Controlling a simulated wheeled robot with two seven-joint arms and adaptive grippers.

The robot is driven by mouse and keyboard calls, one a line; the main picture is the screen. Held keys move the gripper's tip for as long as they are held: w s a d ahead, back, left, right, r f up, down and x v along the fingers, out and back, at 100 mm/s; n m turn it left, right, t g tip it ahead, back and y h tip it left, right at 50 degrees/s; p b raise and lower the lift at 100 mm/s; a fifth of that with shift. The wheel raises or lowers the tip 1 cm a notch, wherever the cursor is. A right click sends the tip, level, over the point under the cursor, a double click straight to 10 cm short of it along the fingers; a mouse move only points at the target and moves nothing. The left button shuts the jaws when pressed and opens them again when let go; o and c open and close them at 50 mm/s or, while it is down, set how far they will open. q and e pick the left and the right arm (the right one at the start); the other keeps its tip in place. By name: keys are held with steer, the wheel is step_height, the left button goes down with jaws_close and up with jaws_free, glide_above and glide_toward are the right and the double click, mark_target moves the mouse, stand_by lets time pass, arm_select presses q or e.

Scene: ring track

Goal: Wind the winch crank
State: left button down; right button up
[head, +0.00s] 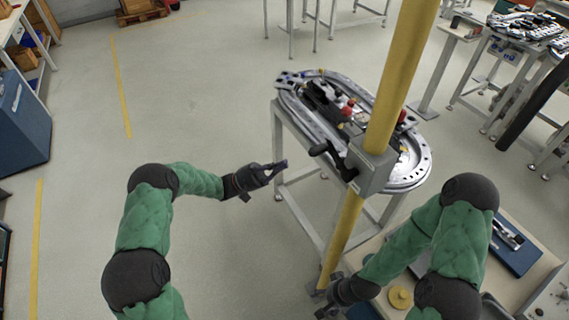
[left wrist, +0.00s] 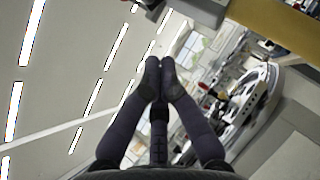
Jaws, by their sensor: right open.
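The winch (head: 371,170) is a grey box fixed on a thick yellow post (head: 397,75). Its dark crank (head: 320,149) sticks out to the left of the box, in front of the ring track (head: 408,178). My left gripper (head: 283,164) is to the left of the crank, a little lower in the picture, apart from it and empty. In the left wrist view its fingertips (left wrist: 160,74) meet with nothing seen between them. My right gripper (head: 322,305) is open near the foot of the post, well below the winch, partly cut by the lower edge.
The ring track lies on a grey-legged table (head: 277,140). A bench (head: 536,268) with a blue tray (head: 515,250) and a yellow round part (head: 400,297) is at the lower right. The floor to the left of my left gripper is free.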

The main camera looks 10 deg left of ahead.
arm_select(q)
steer(key=s+d+r, duration=0.1)
steer(key=d+r, duration=0.6)
steer(key=shift+s+d, duration=0.25)
steer(key=shift+d, duration=0.05)
steer(key=shift+r, duration=0.1)
